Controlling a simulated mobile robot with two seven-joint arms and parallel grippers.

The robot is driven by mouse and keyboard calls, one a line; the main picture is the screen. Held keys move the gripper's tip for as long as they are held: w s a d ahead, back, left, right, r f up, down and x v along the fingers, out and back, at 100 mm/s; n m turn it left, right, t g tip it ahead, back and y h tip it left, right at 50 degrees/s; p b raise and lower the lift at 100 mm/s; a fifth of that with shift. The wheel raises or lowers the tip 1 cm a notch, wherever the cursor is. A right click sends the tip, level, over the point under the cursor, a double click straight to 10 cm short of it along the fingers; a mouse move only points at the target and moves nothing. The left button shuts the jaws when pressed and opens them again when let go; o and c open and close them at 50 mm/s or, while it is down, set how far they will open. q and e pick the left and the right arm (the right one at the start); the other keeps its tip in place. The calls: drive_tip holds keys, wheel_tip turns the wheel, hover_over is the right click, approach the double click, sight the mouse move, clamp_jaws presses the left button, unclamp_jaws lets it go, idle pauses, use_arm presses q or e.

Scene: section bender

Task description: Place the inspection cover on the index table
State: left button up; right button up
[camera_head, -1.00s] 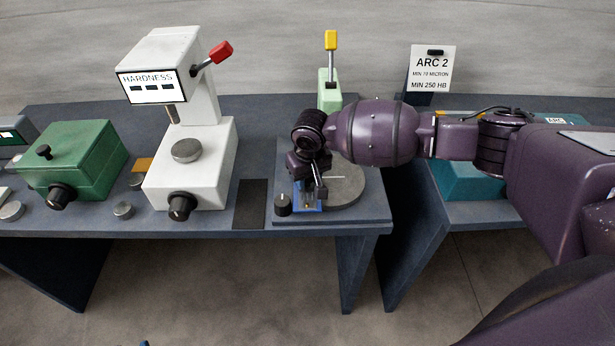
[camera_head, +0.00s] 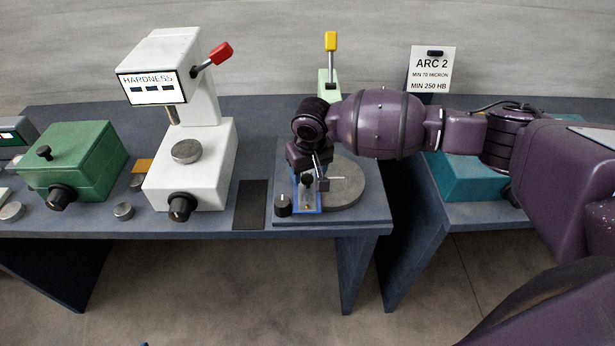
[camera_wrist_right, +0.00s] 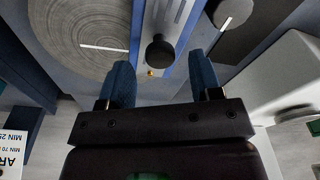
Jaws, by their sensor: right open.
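The index table (camera_head: 346,190) is a round grey disc with a white line, on a dark plate at the bench's front edge. It also shows in the right wrist view (camera_wrist_right: 75,35). Beside it, between blue edges, lies a grey slotted plate (camera_wrist_right: 170,12) with a black knob (camera_wrist_right: 160,52); it may be the inspection cover, but I cannot tell for sure. My right gripper (camera_wrist_right: 161,82) is open, with its blue fingers apart and nothing held. In the head view, my right gripper (camera_head: 315,179) is close to the knob.
A white hardness tester (camera_head: 195,150) with a red lever and a green box (camera_head: 80,160) stand to the left. A yellow-tipped lever (camera_head: 331,45) stands behind the index table. A teal box (camera_head: 465,180) and an ARC 2 sign (camera_head: 431,70) are right, across a gap between benches.

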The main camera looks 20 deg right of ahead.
sight(310, 182)
wheel_tip(310, 182, up, 9)
drive_tip(key=s, duration=0.1)
idle(0.3)
